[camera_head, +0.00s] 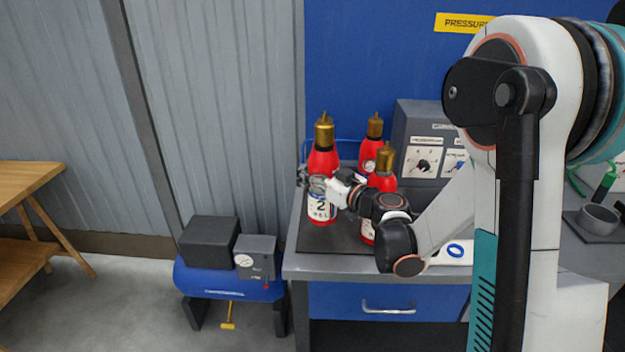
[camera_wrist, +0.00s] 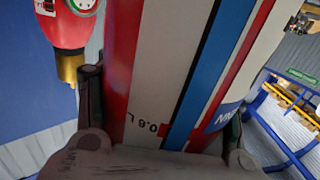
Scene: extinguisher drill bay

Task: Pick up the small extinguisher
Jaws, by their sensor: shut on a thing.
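Three red extinguishers with brass tops are at the bench's left end in the head view. The left one (camera_head: 321,207) has a white label with a large 2 and looks upright. My gripper (camera_head: 320,185) is shut on its body. In the wrist view its red, white and blue body (camera_wrist: 180,70) fills the space between my fingers (camera_wrist: 165,110). Another extinguisher (camera_head: 382,181) stands to the right, partly behind my arm. A third (camera_head: 371,150) stands farther back and also shows a gauge. I cannot tell whether the held one touches the mat, or which is smallest.
A dark mat (camera_head: 318,242) lies on the grey bench (camera_head: 330,268). A grey panel with dials (camera_head: 430,120) stands behind, right of the extinguishers. A blue compressor (camera_head: 230,283) sits on the floor at left.

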